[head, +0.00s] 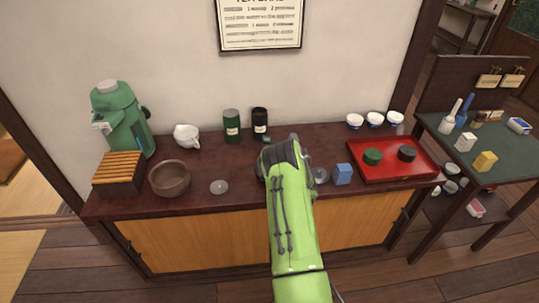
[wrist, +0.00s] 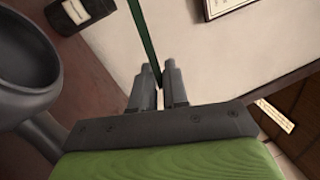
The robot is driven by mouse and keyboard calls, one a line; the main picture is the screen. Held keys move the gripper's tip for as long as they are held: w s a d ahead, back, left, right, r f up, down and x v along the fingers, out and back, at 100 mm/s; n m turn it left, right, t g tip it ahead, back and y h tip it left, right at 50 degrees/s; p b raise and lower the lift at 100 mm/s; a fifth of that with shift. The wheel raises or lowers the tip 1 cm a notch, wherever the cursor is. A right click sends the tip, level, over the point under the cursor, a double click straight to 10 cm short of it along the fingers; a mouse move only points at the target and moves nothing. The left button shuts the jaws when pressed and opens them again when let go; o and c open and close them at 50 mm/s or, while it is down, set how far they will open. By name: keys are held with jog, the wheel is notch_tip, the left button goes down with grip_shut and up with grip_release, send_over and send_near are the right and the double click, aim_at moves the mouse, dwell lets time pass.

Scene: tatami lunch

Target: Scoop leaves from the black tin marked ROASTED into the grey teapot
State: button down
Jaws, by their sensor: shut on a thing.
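The black tin (head: 260,121) stands upright near the wall at the back of the counter; its label is too small to read. It also shows at the top left of the wrist view (wrist: 66,19). The grey teapot (wrist: 40,62) is an open, dark round vessel at the left of the wrist view; in the head view my arm mostly hides it. My gripper (wrist: 158,82) is shut on a thin dark green scoop (wrist: 143,38), whose far end is outside the wrist view. In the head view my arm hides the gripper.
A green tin (head: 232,126) stands left of the black one. A white pitcher (head: 187,136), brown bowl (head: 170,179) and green dispenser (head: 122,115) are further left. To the right are a blue box (head: 343,174) and a red tray (head: 391,174) holding green and black round lids.

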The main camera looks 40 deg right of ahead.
jog(key=n, duration=0.3)
jog(key=shift+w+a+f+t+y, duration=0.2)
jog(key=shift+f+t+y, duration=0.1)
jog(key=shift+f+y, duration=0.1)
jog(key=w+a+r+n+y+p, duration=0.1)
jog(key=n, duration=0.2)
jog(key=a+r+n+y+p, duration=0.1)
jog(key=n, duration=0.3)
jog(key=w+a+r+n+y+p, duration=0.1)
jog(key=a+n, duration=0.1)
jog(key=n, duration=0.2)
jog(key=shift+w+r+t, duration=0.3)
jog(key=w+a+n, duration=0.2)
jog(key=a, duration=0.1)
jog(key=w+a+n, duration=0.1)
jog(key=n, duration=0.1)
jog(key=shift+a+r+y, duration=0.15)
jog(key=shift+y, duration=0.15)
jog(key=w+a+f+n+g+b, duration=0.1)
jog(key=w+a+n+b, duration=0.2)
jog(key=a+n, duration=0.1)
jog(key=shift+w+a+f+n+y, duration=0.2)
jog(key=shift+w+a+n+y, duration=0.15)
jog(key=shift+a, duration=0.3)
